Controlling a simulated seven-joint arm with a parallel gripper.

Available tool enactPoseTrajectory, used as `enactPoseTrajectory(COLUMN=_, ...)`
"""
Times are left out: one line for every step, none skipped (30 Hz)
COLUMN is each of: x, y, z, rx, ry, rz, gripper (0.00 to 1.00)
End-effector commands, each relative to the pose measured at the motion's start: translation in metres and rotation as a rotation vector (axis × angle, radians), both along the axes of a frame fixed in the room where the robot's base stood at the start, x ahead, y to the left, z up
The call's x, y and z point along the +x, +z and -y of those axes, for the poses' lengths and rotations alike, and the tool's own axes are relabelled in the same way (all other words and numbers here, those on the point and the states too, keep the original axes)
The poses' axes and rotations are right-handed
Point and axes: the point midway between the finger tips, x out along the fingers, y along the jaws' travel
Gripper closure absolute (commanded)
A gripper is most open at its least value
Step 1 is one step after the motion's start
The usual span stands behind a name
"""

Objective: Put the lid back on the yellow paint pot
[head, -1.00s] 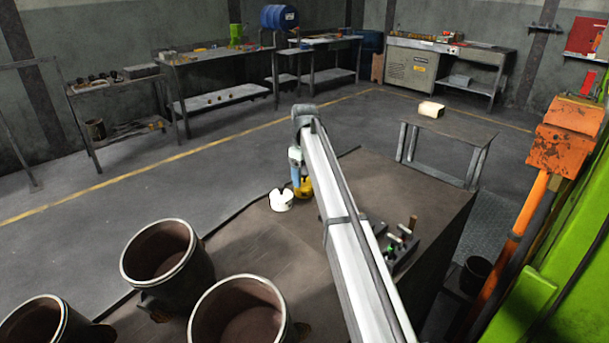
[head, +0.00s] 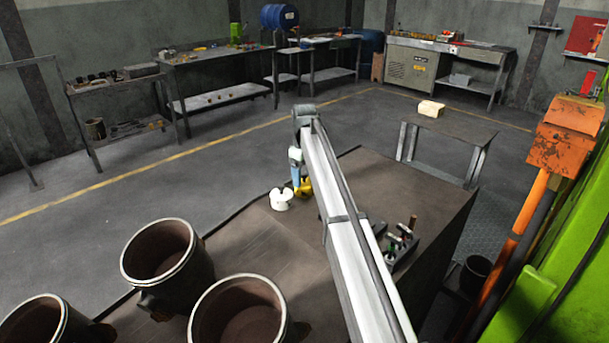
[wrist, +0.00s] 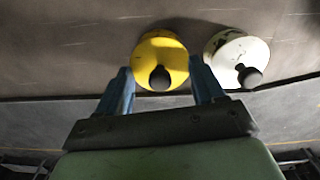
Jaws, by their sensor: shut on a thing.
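The yellow paint pot (head: 303,188) stands on the brown bench, partly hidden by my arm. In the wrist view a round yellow top with a dark ball knob (wrist: 160,78) shows between my blue fingers. My gripper (wrist: 161,82) is shut on the yellow lid (wrist: 158,52), a finger on each side; the exact contact is hard to make out. I cannot tell whether the lid rests on the pot or is held above it. A white pot (head: 281,200) with a similar dark knob stands close by on the left, to the right in the wrist view.
Large dark drums (head: 165,262) stand at the front left. A dark holder with upright tools (head: 397,245) is right of my arm. The bench (head: 240,245) is bare between the drums and the pots. Its far edge lies just behind the pots.

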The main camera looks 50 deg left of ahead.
Motion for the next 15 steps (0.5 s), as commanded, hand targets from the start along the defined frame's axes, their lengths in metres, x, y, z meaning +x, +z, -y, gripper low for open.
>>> enactPoseTrajectory(x=0.0, y=0.0, z=0.0, rx=0.0, ry=0.0, rz=0.0, gripper=0.62)
enactPoseTrajectory(x=0.0, y=0.0, z=0.0, rx=0.0, ry=0.0, rz=0.0, gripper=0.62)
enactPoseTrajectory(x=0.0, y=0.0, z=0.0, rx=0.0, ry=0.0, rz=0.0, gripper=0.62)
enactPoseTrajectory(x=0.0, y=0.0, z=0.0, rx=0.0, ry=0.0, rz=0.0, gripper=0.62)
enactPoseTrajectory(x=0.0, y=0.0, z=0.0, rx=0.0, ry=0.0, rz=0.0, gripper=0.31)
enactPoseTrajectory(x=0.0, y=0.0, z=0.0, rx=0.0, ry=0.0, rz=0.0, gripper=0.27)
enactPoseTrajectory(x=0.0, y=0.0001, z=0.0, rx=0.0, ry=0.0, rz=0.0, gripper=0.24)
enactPoseTrajectory(x=0.0, y=0.0001, z=0.0, rx=0.0, ry=0.0, rz=0.0, gripper=0.22)
enactPoseTrajectory(x=0.0, y=0.0001, z=0.0, rx=0.0, ry=0.0, rz=0.0, gripper=0.18)
enactPoseTrajectory(x=0.0, y=0.0001, z=0.0001, rx=0.0, ry=0.0, rz=0.0, gripper=0.15)
enactPoseTrajectory(x=0.0, y=0.0001, z=0.0001, rx=0.0, ry=0.0, rz=0.0, gripper=0.12)
enactPoseTrajectory(x=0.0, y=0.0001, z=0.0001, rx=0.0, ry=0.0, rz=0.0, gripper=0.08)
enactPoseTrajectory(x=0.0, y=0.0, z=0.0001, rx=0.0, ry=0.0, rz=0.0, gripper=0.05)
enactPoseTrajectory(x=0.0, y=0.0, z=0.0001, rx=0.0, ry=0.0, rz=0.0, gripper=0.02)
enactPoseTrajectory(x=0.0, y=0.0, z=0.0, rx=0.0, ry=0.0, rz=0.0, gripper=0.02)
